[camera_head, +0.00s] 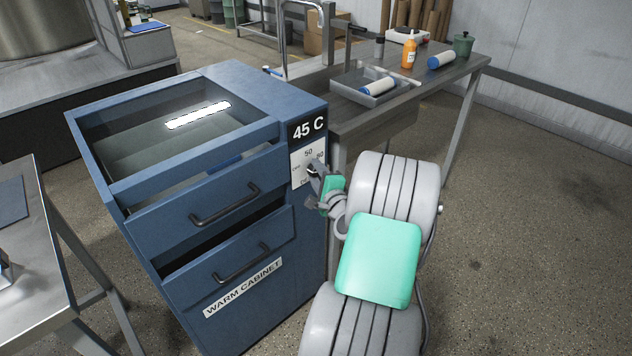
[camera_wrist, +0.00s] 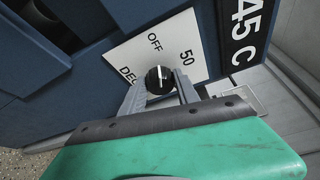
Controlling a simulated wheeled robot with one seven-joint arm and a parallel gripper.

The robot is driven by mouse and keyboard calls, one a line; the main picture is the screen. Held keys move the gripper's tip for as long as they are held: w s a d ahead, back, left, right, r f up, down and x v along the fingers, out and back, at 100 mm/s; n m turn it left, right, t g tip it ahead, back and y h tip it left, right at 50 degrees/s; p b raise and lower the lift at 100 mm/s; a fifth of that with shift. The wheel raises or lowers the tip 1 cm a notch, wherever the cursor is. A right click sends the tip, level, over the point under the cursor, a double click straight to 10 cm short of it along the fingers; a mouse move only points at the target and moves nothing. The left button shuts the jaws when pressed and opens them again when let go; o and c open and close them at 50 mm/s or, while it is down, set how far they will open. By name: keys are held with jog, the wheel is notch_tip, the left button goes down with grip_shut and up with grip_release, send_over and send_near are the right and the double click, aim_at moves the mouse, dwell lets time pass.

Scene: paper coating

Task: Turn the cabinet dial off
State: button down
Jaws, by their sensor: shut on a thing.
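The blue warm cabinet (camera_head: 262,310) stands in the middle of the head view, with a "45 C" sign on its front at the upper right. Below the sign is a white dial plate (camera_head: 300,176); in the wrist view the plate (camera_wrist: 128,52) shows OFF, 50 and part of another word. The black round dial (camera_wrist: 158,80) has a pale pointer line; which mark it points to is hard to tell. My gripper (camera_head: 317,172) is at the plate, its two fingers (camera_wrist: 160,92) on either side of the dial and shut on it. In the head view the gripper mostly hides the dial.
Two cabinet drawers with dark handles (camera_head: 226,206) stand slightly open left of the dial. A steel bench (camera_head: 455,72) with a tray, bottles and rolls stands behind on the right. Another steel table (camera_head: 30,240) is at the left. Floor at the right is clear.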

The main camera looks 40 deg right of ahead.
jog(key=shift+n, duration=0.3)
jog(key=c, duration=0.9)
grip_release()
jog(key=shift+s, duration=0.1)
jog(key=b+v, duration=0.1)
jog(key=v, duration=0.6)
jog(key=shift+s+a, duration=0.2)
jog(key=shift+s, duration=0.05)
jog(key=shift+f, duration=0.1)
